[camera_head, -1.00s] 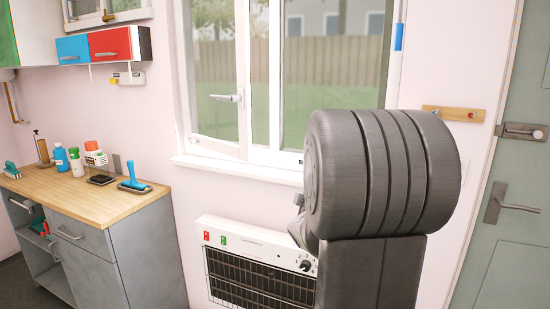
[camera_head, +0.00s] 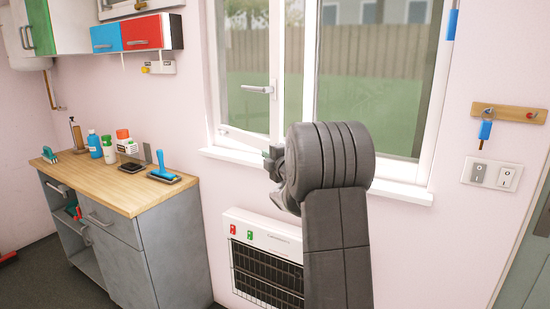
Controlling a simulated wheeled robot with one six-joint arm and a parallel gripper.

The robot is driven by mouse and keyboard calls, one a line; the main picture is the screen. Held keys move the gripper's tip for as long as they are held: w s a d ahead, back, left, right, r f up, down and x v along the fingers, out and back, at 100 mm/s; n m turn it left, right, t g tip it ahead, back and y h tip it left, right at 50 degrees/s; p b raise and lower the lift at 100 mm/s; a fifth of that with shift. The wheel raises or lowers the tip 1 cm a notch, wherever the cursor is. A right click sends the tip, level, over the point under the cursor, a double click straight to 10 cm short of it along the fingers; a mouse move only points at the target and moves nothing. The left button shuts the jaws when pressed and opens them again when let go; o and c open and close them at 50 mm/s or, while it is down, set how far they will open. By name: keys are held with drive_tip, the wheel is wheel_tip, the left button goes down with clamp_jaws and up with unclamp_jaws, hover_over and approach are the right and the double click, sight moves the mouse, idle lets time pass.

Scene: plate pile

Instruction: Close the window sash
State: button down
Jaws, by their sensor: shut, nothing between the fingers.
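The window sash (camera_head: 243,138) is the left white-framed pane, with a lever handle (camera_head: 258,89) on its right stile. Its bottom rail slants against the sill line, so it looks swung a little into the room. My gripper (camera_head: 271,158) is shut and empty, low in front of the sash's lower right corner, just above the sill. My arm's thick dark wrist hides part of the gripper and the window's lower middle. I cannot tell whether the fingertips touch the sash.
The white sill (camera_head: 400,190) runs under the window. A heater (camera_head: 262,233) is on the wall below. A wood-topped cabinet (camera_head: 125,190) with bottles and brushes stands left. A key rack (camera_head: 510,112) and switches (camera_head: 492,174) are at right, beside a grey-green door (camera_head: 530,265).

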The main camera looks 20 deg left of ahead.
drive_tip(key=w, duration=0.2)
drive_tip(key=w+d+p, duration=0.1)
drive_tip(key=w, duration=0.1)
drive_tip(key=shift+d, duration=0.1)
